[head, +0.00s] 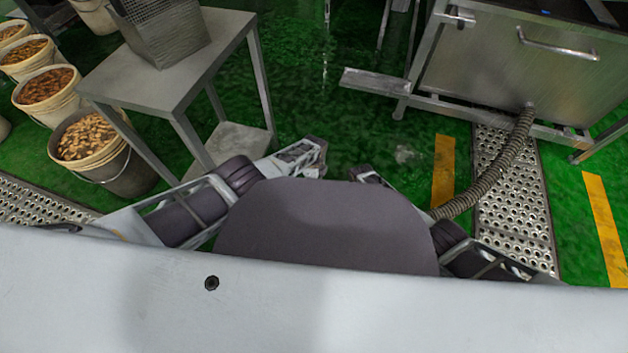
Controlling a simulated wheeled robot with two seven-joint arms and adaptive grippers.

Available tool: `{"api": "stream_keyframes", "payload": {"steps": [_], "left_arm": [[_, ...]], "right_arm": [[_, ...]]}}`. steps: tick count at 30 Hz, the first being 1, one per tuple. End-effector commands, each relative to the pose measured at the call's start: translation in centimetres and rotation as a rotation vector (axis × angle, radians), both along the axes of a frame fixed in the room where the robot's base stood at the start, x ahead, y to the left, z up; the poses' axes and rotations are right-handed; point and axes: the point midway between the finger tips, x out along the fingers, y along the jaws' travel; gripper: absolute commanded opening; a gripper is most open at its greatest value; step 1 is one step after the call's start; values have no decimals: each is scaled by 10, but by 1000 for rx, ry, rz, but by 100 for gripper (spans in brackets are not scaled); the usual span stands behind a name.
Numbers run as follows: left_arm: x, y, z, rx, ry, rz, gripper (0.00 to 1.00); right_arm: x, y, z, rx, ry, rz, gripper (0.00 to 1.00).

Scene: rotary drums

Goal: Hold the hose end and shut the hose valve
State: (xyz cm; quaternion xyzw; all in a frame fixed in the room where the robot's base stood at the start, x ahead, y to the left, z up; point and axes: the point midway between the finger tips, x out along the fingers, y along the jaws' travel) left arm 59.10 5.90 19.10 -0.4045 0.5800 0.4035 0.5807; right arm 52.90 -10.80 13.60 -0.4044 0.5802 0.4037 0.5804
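The grey ribbed hose (497,168) leaves the lower front of a steel tank (500,60) and curves down left across a drain grate. Its free end is hidden behind my own body and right arm. A small metal latch-like fitting sits at the tank's upper left; I cannot make out a hose valve for certain. My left forearm reaches in from the left and ends near the picture's middle. Only a short part of my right forearm shows beside my body.
A steel table (160,70) with a square metal bin (165,32) stands at the left. Several buckets (95,150) of brown pieces line the far left. A perforated drain grate (512,220) and yellow floor stripes (443,170) lie right. Green floor between table and tank is clear.

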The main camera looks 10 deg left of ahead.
Motion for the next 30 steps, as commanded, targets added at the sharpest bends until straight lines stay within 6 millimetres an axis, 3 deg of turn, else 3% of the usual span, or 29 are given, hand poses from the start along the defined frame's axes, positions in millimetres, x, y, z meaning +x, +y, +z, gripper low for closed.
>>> {"api": "stream_keyframes", "payload": {"steps": [16, 30], "left_arm": [[-3, -1, -2, -2, 4, 18, 0], [-10, 1, -2, -4, 5, 143, 0]], "right_arm": [[-1, -1, -2, -1, 0, -2, 0], [-1, -1, -2, -1, 0, -1, 0]]}}
